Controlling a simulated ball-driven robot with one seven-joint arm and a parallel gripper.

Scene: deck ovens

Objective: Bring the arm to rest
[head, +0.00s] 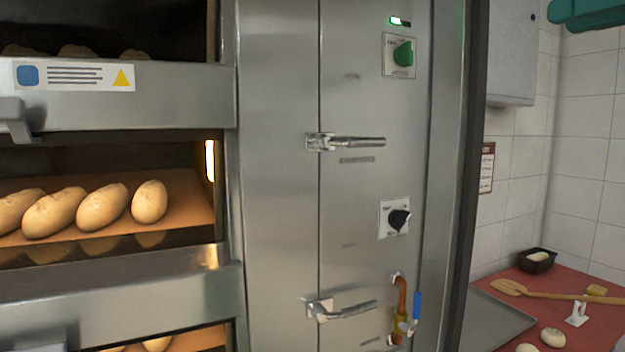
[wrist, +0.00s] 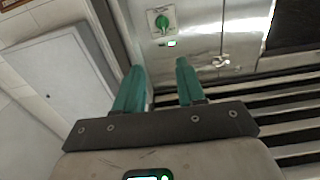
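My gripper (wrist: 160,66) shows in the wrist view with its two green fingers apart and nothing between them. In the head view, green fingers of my gripper (head: 587,13) show at the upper right edge, high up and cut off by the frame. They are in front of the tiled wall, right of the oven. The rest of my arm is out of the head view.
The steel deck oven (head: 275,170) fills the left and middle, with loaves (head: 102,206) on a lit deck. Its door handles (head: 345,142) stick out. A grey wall cabinet (head: 510,50) hangs right. Below, a red counter (head: 597,325) holds a wooden peel (head: 540,294) and dough.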

